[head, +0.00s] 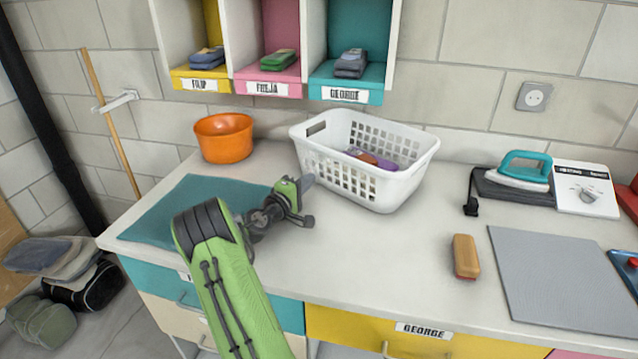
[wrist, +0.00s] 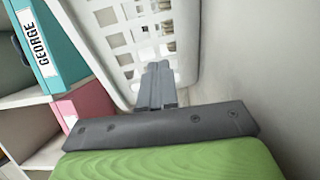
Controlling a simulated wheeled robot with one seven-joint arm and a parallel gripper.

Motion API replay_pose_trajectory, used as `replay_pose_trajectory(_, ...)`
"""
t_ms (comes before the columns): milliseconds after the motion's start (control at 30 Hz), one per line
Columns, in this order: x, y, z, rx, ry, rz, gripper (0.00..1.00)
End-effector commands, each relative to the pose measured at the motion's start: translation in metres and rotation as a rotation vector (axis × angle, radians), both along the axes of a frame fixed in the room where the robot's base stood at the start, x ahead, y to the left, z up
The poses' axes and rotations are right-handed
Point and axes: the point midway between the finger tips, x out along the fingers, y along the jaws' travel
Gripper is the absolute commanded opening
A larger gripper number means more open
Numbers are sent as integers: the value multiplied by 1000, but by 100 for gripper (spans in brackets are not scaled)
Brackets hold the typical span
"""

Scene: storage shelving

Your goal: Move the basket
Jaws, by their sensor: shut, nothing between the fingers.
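The white plastic basket (head: 360,183) stands upright on the countertop against the back wall. It holds something purple and brown, partly hidden by its walls. My gripper (head: 306,182) is at the left end of the basket, close to its side wall. In the wrist view the shut, empty fingers (wrist: 157,82) point at the basket's perforated wall (wrist: 125,45). I cannot tell whether the fingertips touch it.
An orange bowl (head: 224,138) stands left of the basket, near a teal mat (head: 160,215). A brush (head: 465,257), a grey board (head: 560,280) and an iron (head: 520,170) are to the right. Labelled cubbies (head: 345,93) hang above. The counter before the basket is clear.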

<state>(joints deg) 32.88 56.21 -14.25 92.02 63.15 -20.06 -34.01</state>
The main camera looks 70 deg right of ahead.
Motion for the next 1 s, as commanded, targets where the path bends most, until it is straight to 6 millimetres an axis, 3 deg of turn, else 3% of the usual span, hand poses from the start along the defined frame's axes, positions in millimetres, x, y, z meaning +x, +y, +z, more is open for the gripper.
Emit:
replay_pose_trajectory(33, -11, -5, -2, 2, 1, -7, 0)
replay_pose_trajectory(200, -27, -16, -1, 2, 1, -2, 0)
replay_pose_trajectory(600, -31, -19, 0, 2, 2, -2, 0)
replay_pose_trajectory(833, -52, -34, 1, 0, 3, -3, 0)
replay_pose_trajectory(1000, -52, -35, 2, -4, -1, 2, 0)
